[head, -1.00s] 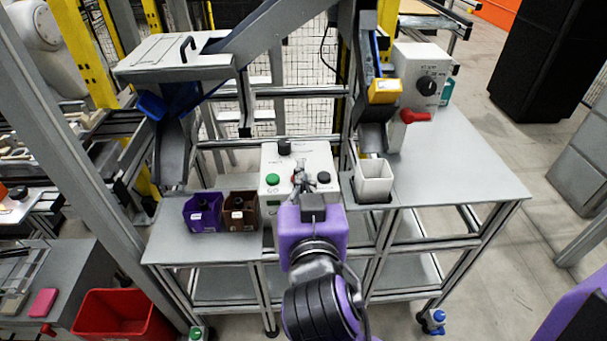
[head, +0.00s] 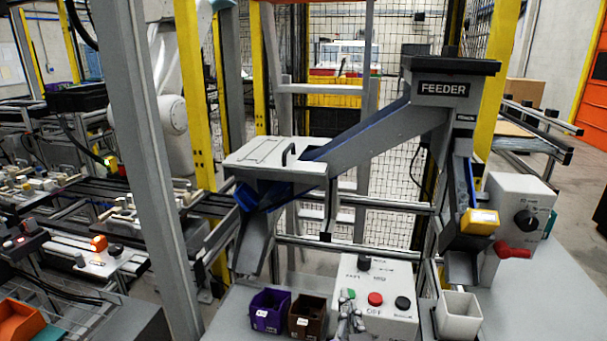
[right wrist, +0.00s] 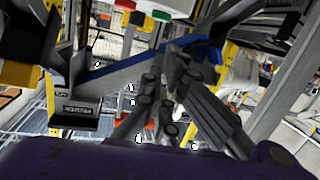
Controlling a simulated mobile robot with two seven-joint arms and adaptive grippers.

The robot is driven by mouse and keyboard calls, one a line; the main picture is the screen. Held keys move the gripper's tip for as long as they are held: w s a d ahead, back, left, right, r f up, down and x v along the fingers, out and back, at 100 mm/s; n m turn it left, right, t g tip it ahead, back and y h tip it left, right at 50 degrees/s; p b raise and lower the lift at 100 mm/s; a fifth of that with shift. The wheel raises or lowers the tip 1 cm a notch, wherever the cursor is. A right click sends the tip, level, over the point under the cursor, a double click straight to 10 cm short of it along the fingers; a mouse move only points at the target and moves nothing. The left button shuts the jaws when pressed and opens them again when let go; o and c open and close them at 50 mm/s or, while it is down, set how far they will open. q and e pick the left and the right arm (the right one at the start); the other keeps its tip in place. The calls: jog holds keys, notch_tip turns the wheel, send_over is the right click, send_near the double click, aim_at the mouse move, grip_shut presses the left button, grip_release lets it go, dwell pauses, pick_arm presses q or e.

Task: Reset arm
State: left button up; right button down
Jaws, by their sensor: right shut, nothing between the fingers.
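My right gripper (head: 350,318) shows at the bottom of the head view, in front of the white control box (head: 378,328). Its fingers are together with nothing between them. In the right wrist view the grey fingers (right wrist: 163,110) reach up the middle of the picture. The control box (right wrist: 172,5) shows there at the top edge, upside down, with green and red buttons. Most of my right arm is below the head picture. My left gripper is in neither view.
A purple bin (head: 268,312) and a brown bin (head: 308,318) stand left of the control box. A white cup (head: 460,318) stands to its right, below a yellow-ended chute (head: 480,221). The feeder (head: 444,88) and its sloping grey chute rise behind.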

jog(key=s+d+f+n+g+y+p, duration=0.15)
jog(key=s+f, duration=0.35)
jog(key=f, duration=0.6)
jog(key=s+d+f+g+y+p, duration=0.15)
jog(key=s+f, duration=0.25)
jog(key=f, duration=0.7)
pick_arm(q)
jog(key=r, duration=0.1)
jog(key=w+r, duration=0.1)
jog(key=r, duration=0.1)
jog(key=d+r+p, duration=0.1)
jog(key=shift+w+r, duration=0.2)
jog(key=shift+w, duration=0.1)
pick_arm(e)
jog(key=s+d+f+g, duration=0.2)
jog(key=s+f, duration=0.4)
jog(key=s, duration=0.3)
jog(key=s+d+f+m+g+h, duration=0.1)
jog(key=s+d+f, duration=0.4)
jog(key=s, duration=0.5)
jog(key=shift+f+g, duration=0.45)
jog(key=shift+g, duration=0.35)
jog(key=shift+w, duration=0.1)
